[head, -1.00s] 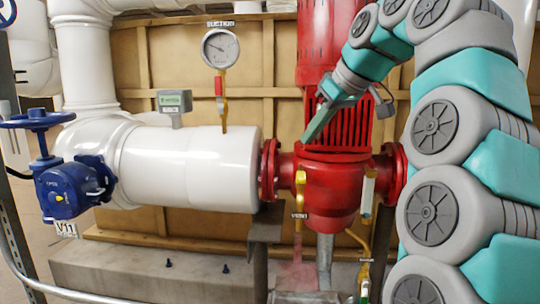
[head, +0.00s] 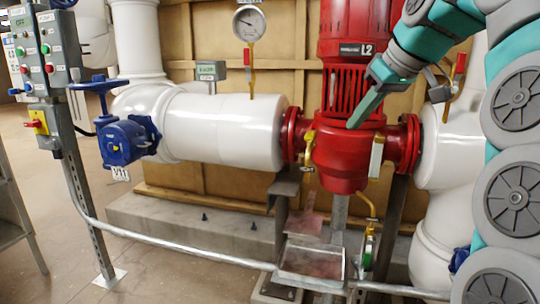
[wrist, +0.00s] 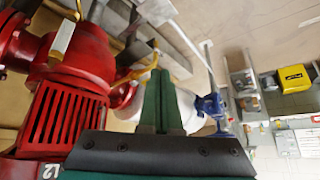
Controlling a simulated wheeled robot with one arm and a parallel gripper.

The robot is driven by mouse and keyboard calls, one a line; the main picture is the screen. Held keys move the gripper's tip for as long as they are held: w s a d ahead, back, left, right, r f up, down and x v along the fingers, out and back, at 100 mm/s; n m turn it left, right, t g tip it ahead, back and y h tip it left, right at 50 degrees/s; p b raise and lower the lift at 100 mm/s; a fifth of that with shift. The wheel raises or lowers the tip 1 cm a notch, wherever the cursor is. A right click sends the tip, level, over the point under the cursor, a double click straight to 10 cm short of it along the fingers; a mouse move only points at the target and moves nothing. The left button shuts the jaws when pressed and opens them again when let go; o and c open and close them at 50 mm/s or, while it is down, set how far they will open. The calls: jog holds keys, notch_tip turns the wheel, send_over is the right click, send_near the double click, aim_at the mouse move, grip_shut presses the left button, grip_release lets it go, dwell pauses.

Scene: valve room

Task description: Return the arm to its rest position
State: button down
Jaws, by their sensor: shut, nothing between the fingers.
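My gripper (head: 363,112) is shut and empty at the end of my grey and teal arm, in front of the red pump (head: 345,130) in the head view. Its fingers point down and to the left. In the wrist view the two green fingers of my gripper (wrist: 162,85) lie together, with nothing between them. The red pump (wrist: 70,95) fills the left of that view, upside down. I cannot tell the exact gap between my fingers and the pump.
A white pipe (head: 225,132) joins the pump at left, with a blue valve (head: 125,140) and a pressure gauge (head: 249,23). A control panel (head: 38,55) stands on a post at far left. A low metal conduit (head: 170,243) crosses the front. Open floor lies lower left.

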jog(key=s+a+f+m+g+h, duration=0.1)
jog(key=s+a+f+m+g, duration=0.15)
jog(key=s+f, duration=0.95)
jog(key=s+a+f+m+g+h, duration=0.1)
jog(key=s+a+f+g+h, duration=0.15)
jog(key=s+f, duration=0.95)
jog(key=s+d+f+m+g, duration=0.2)
jog(key=s+d+f, duration=0.1)
jog(key=s+f, duration=0.7)
notch_tip(320, 180, down, 5)
jog(key=shift+r+g, duration=0.1)
jog(key=shift+g, duration=0.3)
